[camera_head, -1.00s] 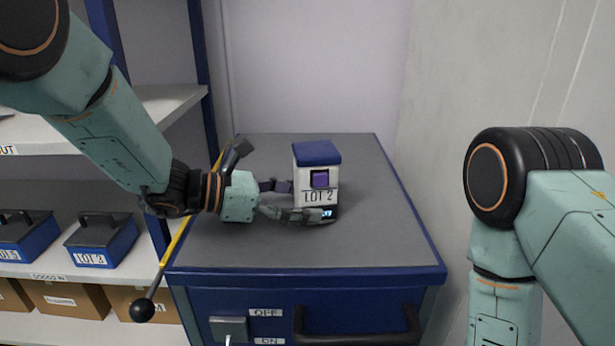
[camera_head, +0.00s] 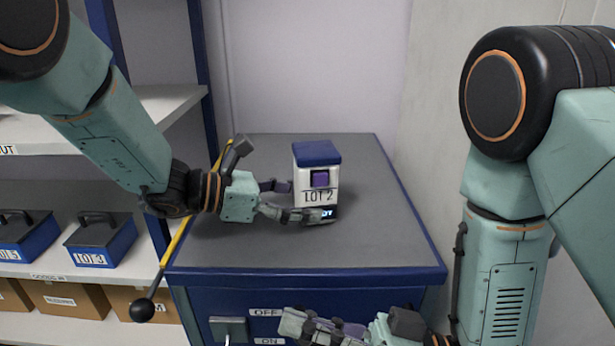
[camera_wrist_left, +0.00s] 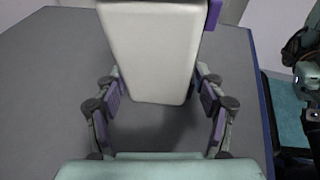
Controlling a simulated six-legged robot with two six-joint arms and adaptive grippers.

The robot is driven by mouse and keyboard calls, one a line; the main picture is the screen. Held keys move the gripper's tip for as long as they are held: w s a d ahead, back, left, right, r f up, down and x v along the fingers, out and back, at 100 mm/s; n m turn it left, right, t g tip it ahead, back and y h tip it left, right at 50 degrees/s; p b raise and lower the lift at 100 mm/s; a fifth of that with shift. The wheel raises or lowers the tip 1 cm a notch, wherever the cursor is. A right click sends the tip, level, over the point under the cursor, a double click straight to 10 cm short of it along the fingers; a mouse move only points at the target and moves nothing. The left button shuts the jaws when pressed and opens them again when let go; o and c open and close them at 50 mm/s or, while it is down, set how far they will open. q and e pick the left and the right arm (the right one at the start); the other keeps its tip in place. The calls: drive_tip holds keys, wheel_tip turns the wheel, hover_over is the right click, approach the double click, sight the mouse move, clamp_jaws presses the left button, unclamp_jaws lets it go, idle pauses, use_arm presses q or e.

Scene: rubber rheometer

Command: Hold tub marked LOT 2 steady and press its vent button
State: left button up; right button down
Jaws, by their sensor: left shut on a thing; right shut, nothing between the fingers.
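The tub marked LOT 2 (camera_head: 312,206) stands upright on the grey cabinet top, white with a blue lid and a purple vent button (camera_head: 320,179) on its front face. A small lit display shows low on that face, partly covered by a finger. My left gripper (camera_head: 290,200) is shut on the tub's lower part from the left. In the left wrist view the tub's plain white side (camera_wrist_left: 150,50) stands between the two fingers. My right gripper (camera_head: 292,325) is shut and empty, low in front of the cabinet, below and apart from the tub.
The cabinet top (camera_head: 370,240) is otherwise clear. Its front has a switch (camera_head: 228,328) labelled OFF and ON. A yellow lever with a black knob (camera_head: 142,310) slants along its left side. Left shelves hold a blue LOT 3 tub (camera_head: 100,242), another blue tub and cardboard boxes.

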sight(316, 186)
use_arm(q)
drive_tip(key=shift+f, duration=0.1)
use_arm(e)
drive_tip(key=w+d+r+m+t+h, duration=0.45)
drive_tip(key=w+r+m+t, duration=0.3)
drive_tip(key=m, duration=0.35)
drive_tip(key=shift+t+y, duration=0.35)
drive_tip(key=shift+t, duration=0.1)
drive_tip(key=shift+w+a+f, duration=0.1)
drive_tip(key=shift+w, duration=1.4)
drive_tip(key=shift+w+a+f, duration=0.15)
drive_tip(key=shift+w, duration=1.35)
drive_tip(key=shift+w+a+f, duration=0.1)
drive_tip(key=shift+w, duration=1.5)
use_arm(q)
drive_tip(key=shift+s, duration=0.1)
use_arm(e)
drive_tip(key=shift+w, duration=0.35)
drive_tip(key=shift+s, duration=0.45)
use_arm(q)
drive_tip(key=shift+c, duration=0.2)
use_arm(e)
drive_tip(key=shift+s+d, duration=0.15)
drive_tip(key=shift+s, duration=0.85)
drive_tip(key=shift+s+d, duration=0.2)
drive_tip(key=shift+s, duration=0.75)
drive_tip(key=shift+s+d, duration=0.15)
drive_tip(key=shift+s, duration=0.85)
